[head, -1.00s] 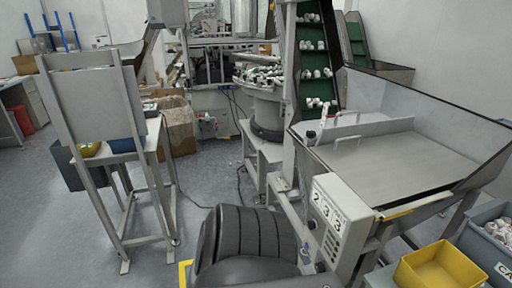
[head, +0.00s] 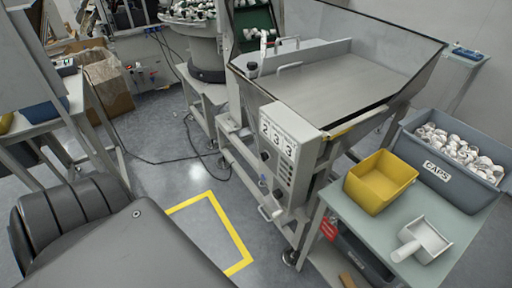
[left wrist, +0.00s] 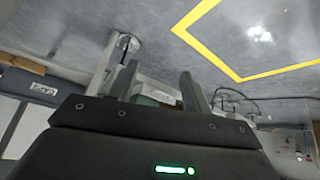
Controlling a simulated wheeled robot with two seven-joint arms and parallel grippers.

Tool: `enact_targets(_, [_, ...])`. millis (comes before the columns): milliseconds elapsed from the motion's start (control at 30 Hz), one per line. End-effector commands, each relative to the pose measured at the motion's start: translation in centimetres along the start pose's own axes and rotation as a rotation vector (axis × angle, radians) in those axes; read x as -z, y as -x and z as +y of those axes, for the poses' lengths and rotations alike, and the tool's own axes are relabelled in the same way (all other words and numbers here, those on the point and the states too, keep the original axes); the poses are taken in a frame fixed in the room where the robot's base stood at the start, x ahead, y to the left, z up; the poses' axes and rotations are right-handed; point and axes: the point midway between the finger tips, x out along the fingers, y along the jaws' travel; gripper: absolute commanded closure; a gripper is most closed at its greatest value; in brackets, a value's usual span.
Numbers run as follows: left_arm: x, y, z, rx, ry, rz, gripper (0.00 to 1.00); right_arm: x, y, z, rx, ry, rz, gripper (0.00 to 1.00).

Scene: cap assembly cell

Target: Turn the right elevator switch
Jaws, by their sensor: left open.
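The control box (head: 279,129) of the hopper machine stands right of the middle in the head view. It bears the digits 2, 3, 3 and several small dark knobs or buttons on its front. One dark round knob (head: 265,157) shows on its left face; I cannot tell which control is the right elevator switch. My left gripper (left wrist: 158,82) is open and empty in the left wrist view, over the floor and apart from the box. Its fingers do not show in the head view, where only a grey arm part of mine is at lower left. My right gripper is not in view.
A yellow bin (head: 381,182), a white scoop (head: 425,240) and a grey caps crate (head: 450,165) are on a green-topped table (head: 350,215) at right. The metal hopper (head: 330,85) rises behind the box. Yellow floor tape (head: 236,228) marks bare floor left of the box.

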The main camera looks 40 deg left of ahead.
Motion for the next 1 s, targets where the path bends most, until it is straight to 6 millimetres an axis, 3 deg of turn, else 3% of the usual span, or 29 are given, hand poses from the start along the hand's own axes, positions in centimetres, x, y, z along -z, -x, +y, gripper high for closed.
enact_targets(33, [4.7, -0.2, -0.7, -0.013, 0.085, 0.135, 0.51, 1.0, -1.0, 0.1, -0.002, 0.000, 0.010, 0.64])
enact_targets(67, [7.7, 0.3, -1.1, -0.026, 0.140, 0.218, 0.51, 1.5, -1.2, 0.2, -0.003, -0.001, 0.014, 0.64])
enact_targets(100, [11.8, 1.4, -1.5, -0.052, 0.212, 0.328, 0.51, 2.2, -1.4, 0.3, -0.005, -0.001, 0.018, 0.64])
enact_targets(200, [21.0, 5.9, -2.5, -0.149, 0.367, 0.589, 0.51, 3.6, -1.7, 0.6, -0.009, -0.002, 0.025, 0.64])
enact_targets(300, [28.3, 12.0, -3.1, -0.283, 0.480, 0.814, 0.51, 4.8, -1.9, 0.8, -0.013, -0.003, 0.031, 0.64])
enact_targets(400, [33.1, 17.9, -3.0, -0.422, 0.548, 0.978, 0.51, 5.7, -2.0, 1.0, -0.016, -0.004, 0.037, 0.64])
enact_targets(500, [35.8, 22.5, -2.8, -0.535, 0.583, 1.081, 0.51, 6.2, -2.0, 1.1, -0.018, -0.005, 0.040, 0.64])
enact_targets(633, [37.3, 25.7, -2.5, -0.618, 0.601, 1.142, 0.51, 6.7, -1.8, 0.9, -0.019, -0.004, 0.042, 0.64])
enact_targets(867, [38.1, 26.5, -2.3, -0.638, 0.605, 1.156, 0.51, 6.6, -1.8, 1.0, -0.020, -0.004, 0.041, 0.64])
enact_targets(1000, [39.7, 26.0, -2.1, -0.637, 0.604, 1.157, 0.51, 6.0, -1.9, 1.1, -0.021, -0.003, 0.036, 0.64])
